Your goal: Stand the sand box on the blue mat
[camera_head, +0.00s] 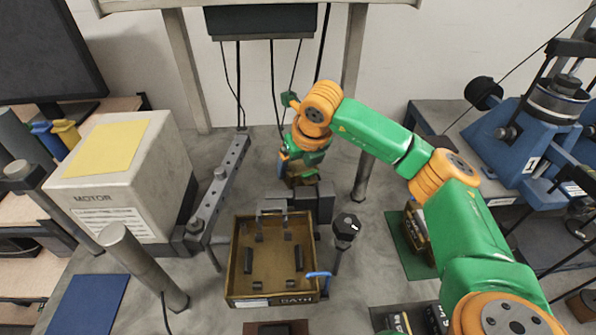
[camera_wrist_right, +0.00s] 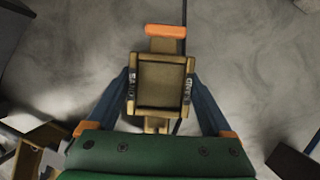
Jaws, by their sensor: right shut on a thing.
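My right gripper (camera_head: 303,172) is above the far side of the bench, behind the brown BATH tray. In the right wrist view its two blue fingers (camera_wrist_right: 160,92) are shut on the sides of a sand-coloured box (camera_wrist_right: 161,87) with an orange handle. Small labels on the box sides are too small to read surely. In the head view the held box is mostly hidden by the gripper. The blue mat (camera_head: 88,304) lies bare, as far as it shows, at the lower left, cut by the picture edge. My left gripper is out of view.
The BATH tray (camera_head: 232,262) with a blue handle stands mid-bench. A slotted metal bar (camera_head: 219,190), a grey post (camera_head: 145,267) and the MOTOR housing (camera_head: 125,178) stand left. A black-knobbed lever (camera_head: 346,226) stands right. A green mat (camera_head: 412,262) holds another box.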

